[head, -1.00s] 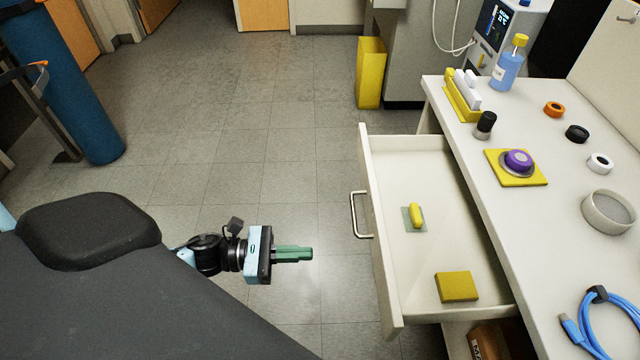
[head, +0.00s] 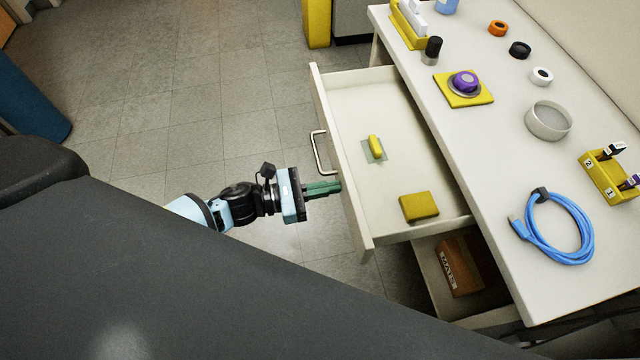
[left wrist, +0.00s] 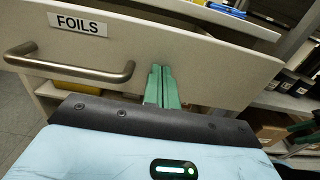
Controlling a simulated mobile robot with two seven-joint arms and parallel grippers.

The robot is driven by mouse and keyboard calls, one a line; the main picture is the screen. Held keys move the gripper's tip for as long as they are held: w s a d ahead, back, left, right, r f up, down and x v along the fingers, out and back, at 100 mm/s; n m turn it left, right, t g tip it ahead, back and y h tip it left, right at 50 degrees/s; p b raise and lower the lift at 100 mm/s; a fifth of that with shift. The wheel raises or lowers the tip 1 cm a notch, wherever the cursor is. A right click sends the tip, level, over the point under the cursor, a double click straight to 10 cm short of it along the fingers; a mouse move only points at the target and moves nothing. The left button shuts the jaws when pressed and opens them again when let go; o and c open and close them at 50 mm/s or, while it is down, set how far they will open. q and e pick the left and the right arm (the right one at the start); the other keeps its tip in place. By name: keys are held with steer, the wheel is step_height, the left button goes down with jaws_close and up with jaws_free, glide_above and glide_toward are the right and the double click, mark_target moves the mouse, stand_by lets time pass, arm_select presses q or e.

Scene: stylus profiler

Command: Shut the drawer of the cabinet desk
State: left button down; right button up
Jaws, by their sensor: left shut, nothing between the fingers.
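The cabinet desk's drawer (head: 390,185) is pulled out to the left of the desk top. Inside it lie a yellow block (head: 419,206) and a small yellow piece on a greenish square (head: 375,147). Its front carries a metal bar handle (head: 318,152), and in the left wrist view a "FOILS" label (left wrist: 79,25) shows above the handle (left wrist: 70,66). My left gripper (head: 338,187) is shut and empty, its green fingertips at the drawer front beside the handle. In the left wrist view the fingertips (left wrist: 162,72) point at the front panel; contact cannot be told.
The desk top (head: 480,170) holds a blue cable (head: 553,230), a round dish (head: 548,120), a purple-topped item on a yellow plate (head: 464,88) and several rings. Below the drawer is an open compartment with a brown box (head: 467,266). Floor left of the drawer is clear.

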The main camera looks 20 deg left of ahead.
mark_target(420, 177)
arm_select(q)
steer(key=b+x, duration=0.8)
steer(key=x, duration=1.3)
steer(key=shift+w+d+f, duration=0.1)
steer(key=shift+w+f, duration=0.05)
steer(key=shift+w+d+b, duration=0.35)
steer(key=shift+d+b, duration=0.05)
steer(key=shift+r, duration=0.25)
steer(key=shift+d+r, duration=0.1)
steer(key=shift+r, duration=0.05)
